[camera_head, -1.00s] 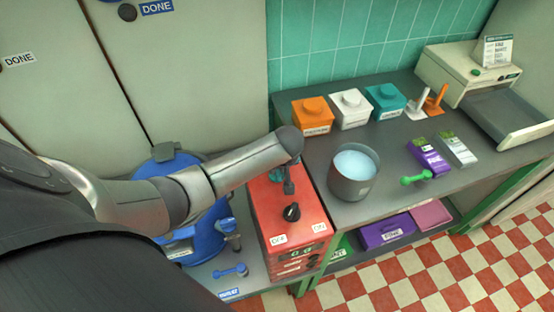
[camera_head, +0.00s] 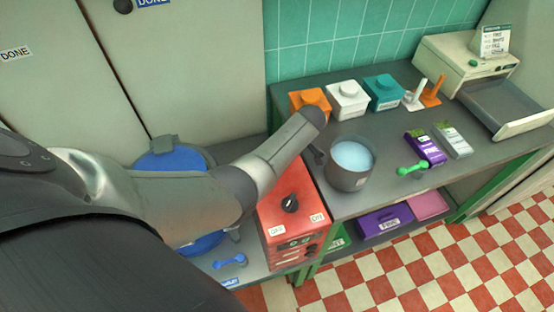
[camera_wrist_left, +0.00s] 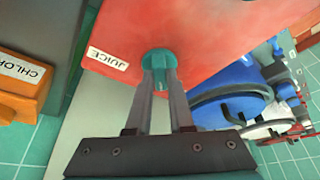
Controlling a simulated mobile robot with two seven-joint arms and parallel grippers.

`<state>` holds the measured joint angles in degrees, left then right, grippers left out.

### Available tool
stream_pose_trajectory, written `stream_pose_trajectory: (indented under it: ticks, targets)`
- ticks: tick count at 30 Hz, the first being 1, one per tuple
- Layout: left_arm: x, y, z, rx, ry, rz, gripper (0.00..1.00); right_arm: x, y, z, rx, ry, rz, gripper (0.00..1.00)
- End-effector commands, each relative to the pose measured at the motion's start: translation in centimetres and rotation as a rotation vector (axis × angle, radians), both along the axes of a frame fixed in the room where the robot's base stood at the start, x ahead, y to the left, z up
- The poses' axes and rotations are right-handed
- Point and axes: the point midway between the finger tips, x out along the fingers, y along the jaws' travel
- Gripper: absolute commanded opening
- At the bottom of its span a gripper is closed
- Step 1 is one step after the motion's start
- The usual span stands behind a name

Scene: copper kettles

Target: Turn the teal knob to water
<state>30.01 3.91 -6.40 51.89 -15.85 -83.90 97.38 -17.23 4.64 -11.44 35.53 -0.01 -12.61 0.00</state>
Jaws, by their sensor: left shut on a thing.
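The teal knob (camera_wrist_left: 159,62) sits on the red machine, which shows in the wrist view (camera_wrist_left: 215,40) and the head view (camera_head: 283,217). My left gripper (camera_wrist_left: 161,74) is shut on the knob, one finger on each side. A white JUICE label (camera_wrist_left: 108,58) is left of the knob in the wrist view. I see no water label, and the fingers hide where the knob points. In the head view my left forearm and wrist cover the knob. My right gripper is not in view.
A black knob (camera_head: 289,203) sits between OFF and ON labels on the red machine. A grey pot (camera_head: 349,180) of pale liquid stands close on the right. A blue kettle (camera_wrist_left: 240,88) is beside the machine. An orange canister (camera_wrist_left: 20,92) is near my gripper.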

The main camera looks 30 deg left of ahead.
Motion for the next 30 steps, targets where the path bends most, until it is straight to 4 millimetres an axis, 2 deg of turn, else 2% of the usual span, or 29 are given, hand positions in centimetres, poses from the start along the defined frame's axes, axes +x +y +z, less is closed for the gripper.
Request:
stream_pose_trajectory:
  ticks: [20, 21, 28, 30]
  targets:
    - [-0.08, 0.20, 0.01, 0.004, 0.003, 0.065, 0.00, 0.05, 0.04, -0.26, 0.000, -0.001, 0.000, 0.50]
    - [-0.07, 0.21, 0.01, 0.004, 0.003, 0.065, 0.23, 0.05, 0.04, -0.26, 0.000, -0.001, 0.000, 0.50]
    - [-0.01, 0.14, 0.01, 0.002, 0.001, 0.063, 0.49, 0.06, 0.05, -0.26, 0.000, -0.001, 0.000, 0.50]
    - [0.00, 0.11, 0.01, 0.002, 0.001, 0.062, 0.50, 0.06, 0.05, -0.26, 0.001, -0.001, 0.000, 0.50]
